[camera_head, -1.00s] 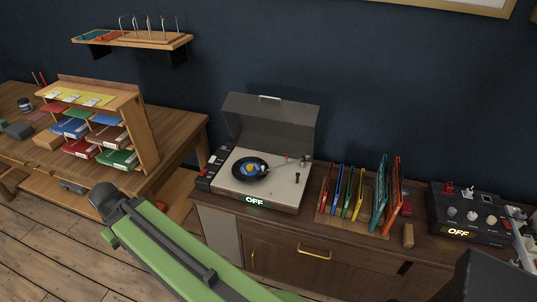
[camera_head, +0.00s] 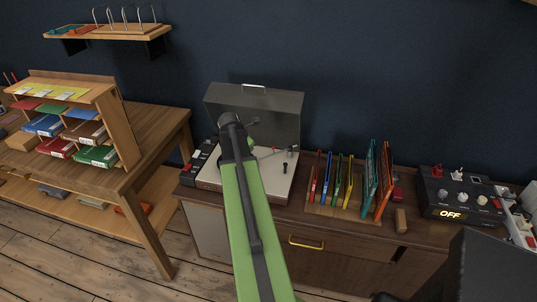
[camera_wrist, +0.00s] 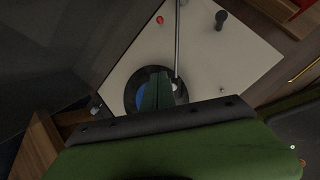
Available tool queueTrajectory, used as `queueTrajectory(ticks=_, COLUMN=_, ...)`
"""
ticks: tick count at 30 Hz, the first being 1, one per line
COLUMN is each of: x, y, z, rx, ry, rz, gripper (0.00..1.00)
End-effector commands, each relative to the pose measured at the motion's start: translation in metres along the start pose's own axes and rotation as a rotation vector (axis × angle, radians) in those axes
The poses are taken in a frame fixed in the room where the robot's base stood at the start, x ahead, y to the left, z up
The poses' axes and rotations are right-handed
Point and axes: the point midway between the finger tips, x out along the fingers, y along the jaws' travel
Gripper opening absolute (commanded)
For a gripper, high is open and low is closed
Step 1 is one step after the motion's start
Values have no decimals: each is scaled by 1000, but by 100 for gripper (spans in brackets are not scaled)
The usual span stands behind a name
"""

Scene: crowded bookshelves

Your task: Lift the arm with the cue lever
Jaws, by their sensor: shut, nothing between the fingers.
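The turntable (camera_head: 275,182) stands on the cabinet with its dark lid (camera_head: 275,106) raised. In the wrist view its pale deck (camera_wrist: 235,58) carries a black record with a blue label (camera_wrist: 140,98), partly hidden by my gripper. The thin silver tonearm (camera_wrist: 178,40) runs down to the record, close to the right of my fingers. A black-capped post (camera_wrist: 221,18) stands right of the tonearm; I cannot tell if it is the cue lever. My gripper (camera_wrist: 159,76) is shut and empty above the record, apparently apart from the post. In the head view my arm hides it.
The lid stands behind the deck. Upright coloured sleeves (camera_head: 335,180) in a rack are right of the turntable. A black mixer (camera_head: 460,195) marked OFF is farther right. A wooden table (camera_head: 150,125) with a paper sorter (camera_head: 110,110) is at the left.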

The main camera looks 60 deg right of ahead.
Motion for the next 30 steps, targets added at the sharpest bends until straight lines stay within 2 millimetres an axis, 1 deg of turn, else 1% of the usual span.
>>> queueTrajectory(ticks=1, x=12, y=-8, z=23, rx=-47, ry=-24, rz=-4, gripper=0)
queueTrajectory(ticks=3, x=19, y=-16, z=43, rx=-108, ry=-49, rz=-10, gripper=0)
queueTrajectory(ticks=6, x=22, y=-20, z=54, rx=-146, ry=-62, rz=-12, gripper=0)
queueTrajectory(ticks=14, x=21, y=-19, z=53, rx=-149, ry=-61, rz=-12, gripper=0)
queueTrajectory(ticks=17, x=24, y=-19, z=53, rx=-149, ry=-61, rz=-12, gripper=0)
queueTrajectory(ticks=19, x=30, y=-20, z=52, rx=-149, ry=-61, rz=-12, gripper=0)
queueTrajectory(ticks=23, x=48, y=-20, z=52, rx=-148, ry=-61, rz=-12, gripper=0)
queueTrajectory(ticks=30, x=98, y=-20, z=53, rx=-148, ry=-60, rz=-12, gripper=0)
